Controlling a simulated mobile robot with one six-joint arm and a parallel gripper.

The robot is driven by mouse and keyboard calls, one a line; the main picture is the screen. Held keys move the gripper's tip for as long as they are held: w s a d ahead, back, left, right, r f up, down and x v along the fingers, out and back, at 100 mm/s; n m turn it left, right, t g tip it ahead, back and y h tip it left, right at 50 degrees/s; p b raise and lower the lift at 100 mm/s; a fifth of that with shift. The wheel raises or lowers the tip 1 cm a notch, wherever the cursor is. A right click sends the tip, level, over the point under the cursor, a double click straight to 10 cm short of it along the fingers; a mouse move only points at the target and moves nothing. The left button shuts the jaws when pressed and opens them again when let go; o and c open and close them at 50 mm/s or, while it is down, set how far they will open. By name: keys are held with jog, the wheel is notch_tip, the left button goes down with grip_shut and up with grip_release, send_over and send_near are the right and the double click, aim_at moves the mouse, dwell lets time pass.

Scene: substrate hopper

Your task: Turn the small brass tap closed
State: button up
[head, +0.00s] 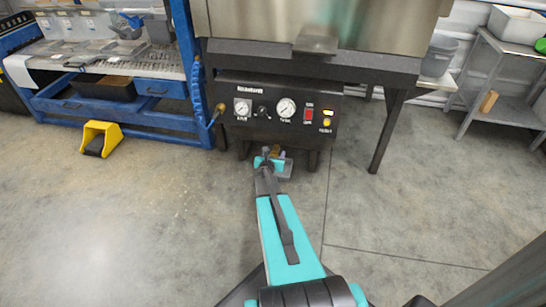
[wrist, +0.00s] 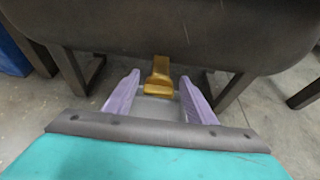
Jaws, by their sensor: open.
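The small brass tap (wrist: 160,68) shows in the wrist view under the dark, rounded underside of the machine. It is a flared brass piece with a wider lower end. My gripper (wrist: 160,84) is open, with one purple finger on each side of the tap and visible gaps between. Contact is not seen. In the head view my gripper (head: 276,158) is below the black control panel, and a small brass patch (head: 275,151) shows there, mostly hidden by my wrist. Which way the tap is turned I cannot tell.
The black panel (head: 262,128) with gauges and a red switch is just above my gripper. Machine legs (head: 388,130) stand either side. A blue bench (head: 165,120) with a hose and brass fitting is left, a yellow pedal (head: 100,133) on the floor.

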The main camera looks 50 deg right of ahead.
jog(key=shift+w+d+f, duration=0.1)
jog(key=shift+d, duration=0.15)
jog(key=c, duration=1)
jog(key=b, duration=0.3)
jog(key=shift+s+d+f+m, duration=0.1)
jog(key=shift+s+m, duration=0.1)
jog(key=shift+m, duration=0.2)
jog(key=shift+b, duration=0.3)
jog(key=o, duration=1)
jog(key=shift+w+t, duration=0.1)
jog(key=shift+t, duration=0.2)
